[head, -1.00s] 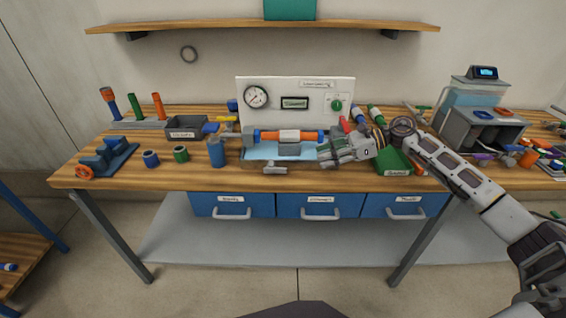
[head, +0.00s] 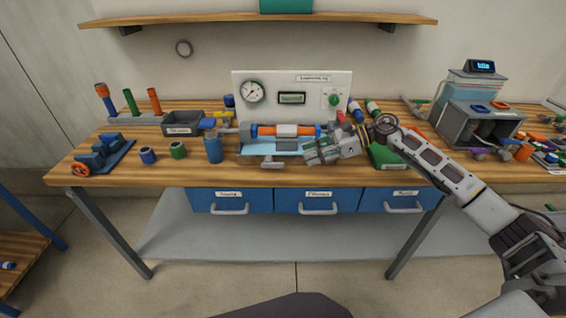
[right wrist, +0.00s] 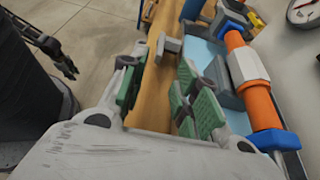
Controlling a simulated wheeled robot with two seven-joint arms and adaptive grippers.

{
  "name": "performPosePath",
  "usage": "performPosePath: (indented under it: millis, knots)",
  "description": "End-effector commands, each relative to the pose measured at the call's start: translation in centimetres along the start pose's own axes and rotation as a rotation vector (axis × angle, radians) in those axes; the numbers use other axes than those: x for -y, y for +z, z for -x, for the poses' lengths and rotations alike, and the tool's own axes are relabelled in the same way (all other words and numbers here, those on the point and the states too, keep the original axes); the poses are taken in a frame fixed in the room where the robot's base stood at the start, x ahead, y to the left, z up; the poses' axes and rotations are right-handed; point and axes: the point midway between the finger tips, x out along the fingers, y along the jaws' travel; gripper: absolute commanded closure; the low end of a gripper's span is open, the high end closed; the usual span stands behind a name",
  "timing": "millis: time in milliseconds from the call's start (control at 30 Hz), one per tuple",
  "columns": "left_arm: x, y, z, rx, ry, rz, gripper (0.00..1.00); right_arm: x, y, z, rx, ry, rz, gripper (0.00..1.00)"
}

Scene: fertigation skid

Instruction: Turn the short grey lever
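The short grey lever (head: 272,164) sticks out at the table's front edge, below the blue tray of the test stand. It also shows in the right wrist view (right wrist: 169,46), beyond my fingertips. My right gripper (head: 309,150) is just right of the lever, over the front of the table, and does not touch it. In the right wrist view its green-padded fingers (right wrist: 160,80) are apart with nothing between them. A dark gripper, seemingly my left (right wrist: 64,64), hangs at the left of that view, far from the lever. Its finger opening is too small to judge.
The orange and blue pipe (head: 285,131) with a white sleeve lies just behind the lever. A white panel (head: 318,85) with a gauge stands behind it. A blue cup (head: 214,149) stands left of the lever. A green bin (head: 387,157) sits under my right wrist.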

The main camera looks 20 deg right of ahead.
Motion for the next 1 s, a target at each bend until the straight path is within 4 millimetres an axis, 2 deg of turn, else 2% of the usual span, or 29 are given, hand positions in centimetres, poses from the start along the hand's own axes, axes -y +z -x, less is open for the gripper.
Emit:
performPosePath:
  millis: [267,600,800,1000]
  knots:
    - [0.1,-0.2,-0.1,-0.013,-0.002,0.000,0.62,0.0,0.1,-3.8,0.002,0.002,0.001,0.69]
    - [0.2,0.7,-0.6,-0.003,-0.003,0.001,0.62,0.0,0.0,-8.0,0.001,0.001,-0.001,0.69]
    - [0.2,0.7,-0.6,-0.009,-0.004,0.001,0.62,0.0,0.1,-9.5,0.000,0.000,0.000,0.69]
    - [0.4,0.9,-0.7,-0.006,-0.005,0.000,0.62,0.0,0.0,-9.9,0.000,0.000,0.000,0.69]
